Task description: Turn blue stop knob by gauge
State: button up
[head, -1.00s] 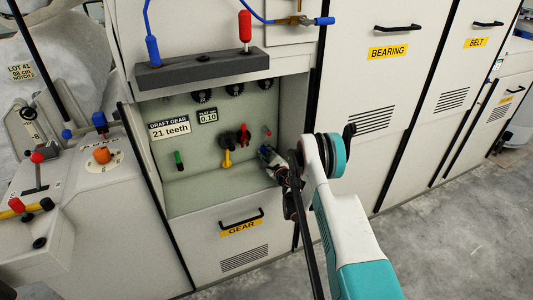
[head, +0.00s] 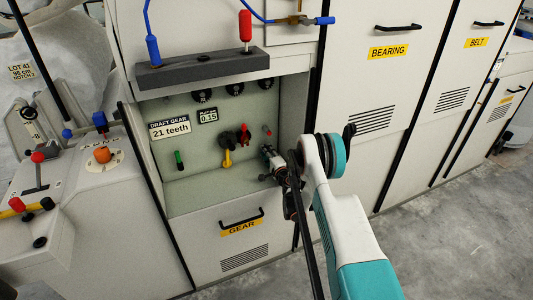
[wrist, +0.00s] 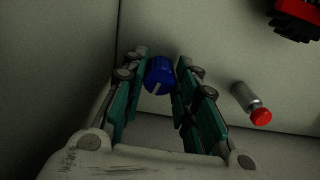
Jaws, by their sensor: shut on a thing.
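In the head view my gripper (head: 267,151) is at the right end of the recess, and the knob is hidden there. The gauge, a small display (head: 208,116) on the recess's back wall, reads 0.15.
A red-tipped pin (wrist: 261,117) stands right of my fingers. A dark red-topped part (head: 244,135), a yellow lever (head: 227,157) and a green handle (head: 179,159) are further left. The recess's side wall (wrist: 55,70) is close on the left in the wrist view.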

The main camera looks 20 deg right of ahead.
jog(key=shift+f+n, duration=0.1)
jog(key=shift+n, duration=0.3)
jog(key=o, duration=1.1)
